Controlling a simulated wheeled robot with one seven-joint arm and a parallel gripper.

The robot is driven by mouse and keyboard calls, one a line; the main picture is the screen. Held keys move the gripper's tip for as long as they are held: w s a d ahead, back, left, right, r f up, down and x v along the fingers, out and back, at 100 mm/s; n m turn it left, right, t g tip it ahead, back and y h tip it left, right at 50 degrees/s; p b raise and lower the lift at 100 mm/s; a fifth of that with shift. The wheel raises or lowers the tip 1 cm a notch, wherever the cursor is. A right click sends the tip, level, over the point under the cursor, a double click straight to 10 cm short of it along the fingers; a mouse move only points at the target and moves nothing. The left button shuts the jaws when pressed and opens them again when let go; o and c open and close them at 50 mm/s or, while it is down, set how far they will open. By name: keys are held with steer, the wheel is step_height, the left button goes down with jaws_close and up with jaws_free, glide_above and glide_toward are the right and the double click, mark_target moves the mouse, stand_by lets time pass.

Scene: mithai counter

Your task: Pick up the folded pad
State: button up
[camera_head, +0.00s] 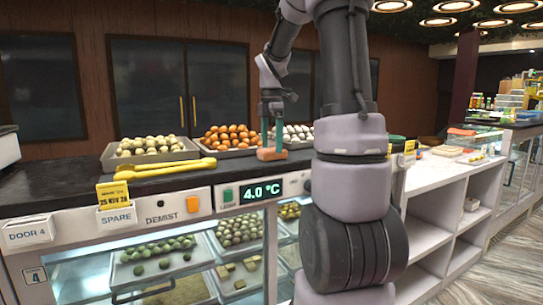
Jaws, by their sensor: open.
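A small orange-red block-like thing (271,154), which may be the folded pad, lies on the dark counter top in front of the tray of orange sweets. My gripper (272,146) points down over it from above. Its greenish fingers are open and come down at the orange-red thing. At this size I cannot tell whether they touch it. The fingers hide part of it and of the tray behind.
Yellow tongs (165,169) lie left on the counter (60,185). Trays of pale sweets (150,146) and orange sweets (230,136) stand behind. A glass case with filled trays is below. My arm hides the counter's middle right. A white shelf unit (430,178) stands right.

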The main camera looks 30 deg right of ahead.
mark_target(272, 149)
steer(key=shift+f, duration=1.3)
steer(key=c, duration=1.3)
steer(key=shift+r, duration=0.1)
step_height(272, 149, up, 10)
steer(key=shift+f, duration=0.1)
